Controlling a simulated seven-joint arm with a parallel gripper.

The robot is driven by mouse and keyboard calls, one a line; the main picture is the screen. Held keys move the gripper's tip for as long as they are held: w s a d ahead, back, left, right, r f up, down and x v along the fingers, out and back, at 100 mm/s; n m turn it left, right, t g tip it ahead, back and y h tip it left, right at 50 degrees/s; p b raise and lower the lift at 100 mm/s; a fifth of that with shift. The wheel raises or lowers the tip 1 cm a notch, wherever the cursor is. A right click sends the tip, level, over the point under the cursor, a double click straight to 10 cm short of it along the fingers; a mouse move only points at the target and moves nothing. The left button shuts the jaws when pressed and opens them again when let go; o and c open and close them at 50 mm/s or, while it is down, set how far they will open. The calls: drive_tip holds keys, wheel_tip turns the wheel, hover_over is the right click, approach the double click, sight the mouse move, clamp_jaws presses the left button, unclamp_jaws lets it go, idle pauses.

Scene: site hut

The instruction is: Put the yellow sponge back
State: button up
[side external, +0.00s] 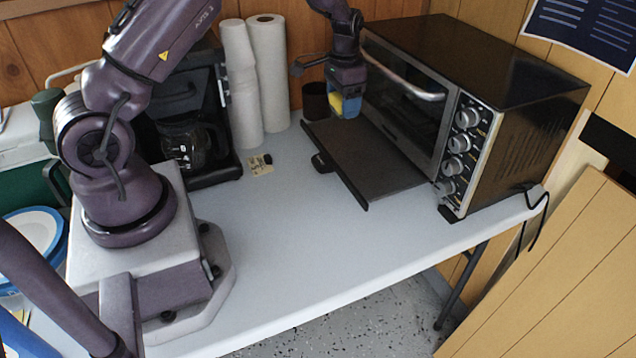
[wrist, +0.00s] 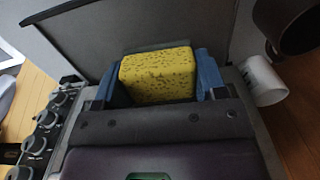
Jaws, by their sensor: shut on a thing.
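The yellow sponge (wrist: 158,75) is held between the two blue fingers of my gripper (wrist: 160,84) in the wrist view. In the side external view, my gripper (side external: 347,98) hangs in front of the oven's far left end, with part of the sponge (side external: 352,107) showing yellow at its fingers. The sponge appears above the far end of a dark flat panel (side external: 375,165); the exact gap cannot be told. The gripper hides part of the sponge in the side view.
The toaster oven (side external: 525,95) stands right of the panel. A dark cup (side external: 314,100) is behind the gripper. A paper roll (side external: 269,75), white stacked cups (side external: 240,80) and a coffee maker (side external: 190,110) stand left. The table's front middle (side external: 290,250) is clear.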

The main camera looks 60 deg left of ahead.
drive_tip(key=s+d+f+m, duration=0.2)
drive_tip(key=s+d, duration=0.5)
drive_tip(key=d, duration=0.3)
drive_tip(key=m, duration=0.2)
hover_over(301, 218)
wheel_tip(301, 218, down, 6)
drive_tip(key=shift+s+f, duration=0.1)
drive_tip(key=shift+f, duration=2.1)
drive_tip(key=shift+f, duration=0.1)
drive_tip(key=o, duration=0.9)
